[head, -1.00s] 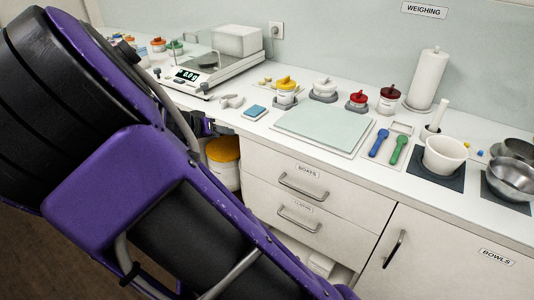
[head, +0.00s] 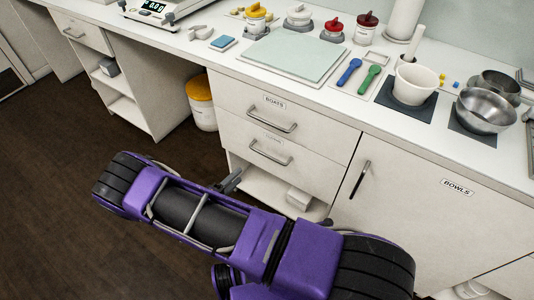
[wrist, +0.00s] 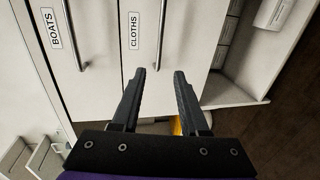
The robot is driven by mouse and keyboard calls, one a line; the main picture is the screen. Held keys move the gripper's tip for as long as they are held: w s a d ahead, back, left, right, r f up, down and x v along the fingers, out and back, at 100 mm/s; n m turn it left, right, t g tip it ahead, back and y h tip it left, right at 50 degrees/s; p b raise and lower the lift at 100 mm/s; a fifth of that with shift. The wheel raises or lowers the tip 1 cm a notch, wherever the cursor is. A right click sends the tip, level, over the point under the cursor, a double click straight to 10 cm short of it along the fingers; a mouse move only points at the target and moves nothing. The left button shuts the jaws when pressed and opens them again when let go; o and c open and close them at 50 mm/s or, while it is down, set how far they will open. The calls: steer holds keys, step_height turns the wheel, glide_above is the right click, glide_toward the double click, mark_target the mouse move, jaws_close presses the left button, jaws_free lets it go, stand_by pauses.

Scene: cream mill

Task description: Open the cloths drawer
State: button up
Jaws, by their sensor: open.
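The cloths drawer (head: 293,160) is the lower white drawer, under the one labelled BOATS, and it looks shut. Its bar handle (head: 270,153) is grey metal. In the wrist view the CLOTHS label (wrist: 134,33) reads sideways, and the handle (wrist: 161,34) stands beside it. My gripper (wrist: 164,73) is open and empty, its two dark fingers apart. The handle lies ahead of the fingertips, roughly in line with the gap, and does not look to be between them. In the head view my gripper (head: 230,180) is low, left of the drawers and partly hidden by my arm.
The BOATS drawer (head: 305,124) is above, and the BOWLS cupboard door (head: 425,205) is to the right. An open shelf (head: 265,192) with a pale box (head: 299,197) lies below. A yellow-lidded tub (head: 201,103) stands left. The dark floor (head: 60,200) at left is clear.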

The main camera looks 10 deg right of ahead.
mark_target(262, 153)
steer(key=b+x, duration=0.1)
steer(key=x, duration=1.5)
steer(key=shift+w+d+r, duration=0.1)
steer(key=shift+w+d, duration=0.05)
steer(key=shift+c, duration=0.3)
jaws_close()
stand_by(0.5)
